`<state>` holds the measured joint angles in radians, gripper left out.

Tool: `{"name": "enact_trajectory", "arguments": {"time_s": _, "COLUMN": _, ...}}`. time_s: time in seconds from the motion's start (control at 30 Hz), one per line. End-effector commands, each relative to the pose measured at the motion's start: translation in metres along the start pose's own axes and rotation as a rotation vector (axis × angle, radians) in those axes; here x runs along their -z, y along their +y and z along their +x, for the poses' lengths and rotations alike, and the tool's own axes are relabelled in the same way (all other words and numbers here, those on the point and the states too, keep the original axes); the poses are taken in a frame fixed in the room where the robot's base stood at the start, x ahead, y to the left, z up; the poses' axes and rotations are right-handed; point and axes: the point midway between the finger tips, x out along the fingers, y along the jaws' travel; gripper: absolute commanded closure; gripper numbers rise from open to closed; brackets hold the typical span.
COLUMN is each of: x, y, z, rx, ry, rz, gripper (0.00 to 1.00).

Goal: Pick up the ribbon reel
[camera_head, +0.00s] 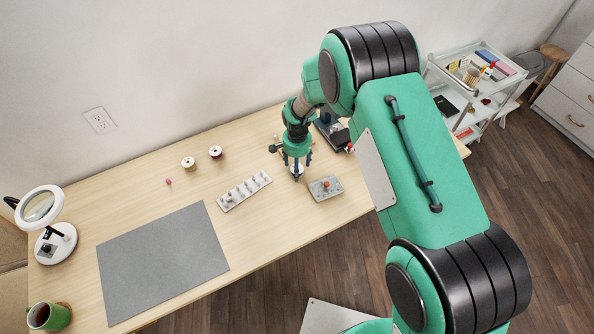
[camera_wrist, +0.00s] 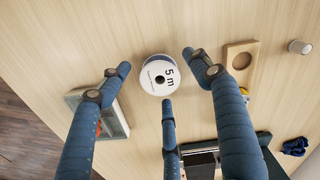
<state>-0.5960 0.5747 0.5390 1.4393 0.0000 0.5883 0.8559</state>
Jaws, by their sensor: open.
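The ribbon reel (camera_wrist: 152,70) is a small white reel with a dark centre hole and a "5 m" label, standing on the wooden table. In the head view the reel (camera_head: 297,171) shows as a white bit under my gripper (camera_head: 297,166), partly hidden by the fingers. In the wrist view my gripper (camera_wrist: 160,76) is open, its three fingers spread around the reel. Gaps show between the left and right fingertips and the reel. The lower fingertip appears close to its edge; I cannot tell whether it touches.
A grey tray with a red part (camera_head: 327,187) lies close on one side. A wooden block with recesses (camera_wrist: 240,58) and a dark device (camera_head: 333,131) stand on the other. A grey rack (camera_head: 244,190), two spools (camera_head: 202,157) and a grey mat (camera_head: 160,262) lie left.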

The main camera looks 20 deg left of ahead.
Motion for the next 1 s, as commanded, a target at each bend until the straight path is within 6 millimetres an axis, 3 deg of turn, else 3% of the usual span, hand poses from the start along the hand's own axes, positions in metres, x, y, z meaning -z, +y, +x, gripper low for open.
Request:
{"name": "enact_trajectory", "arguments": {"time_s": 0.1, "x": 0.000, "y": 0.000, "z": 0.000, "rx": 0.000, "ry": 0.000, "rz": 0.000, "gripper": 0.41}}
{"name": "enact_trajectory", "arguments": {"time_s": 0.3, "x": 0.000, "y": 0.000, "z": 0.000, "rx": 0.000, "ry": 0.000, "rz": 0.000, "gripper": 0.79}}
{"name": "enact_trajectory", "arguments": {"time_s": 0.77, "x": 0.000, "y": 0.000, "z": -0.004, "rx": 0.000, "ry": 0.000, "rz": 0.000, "gripper": 0.79}}
{"name": "enact_trajectory", "arguments": {"time_s": 1.0, "x": 0.001, "y": -0.001, "z": -0.028, "rx": 0.001, "ry": 0.001, "rz": 0.000, "gripper": 0.79}}
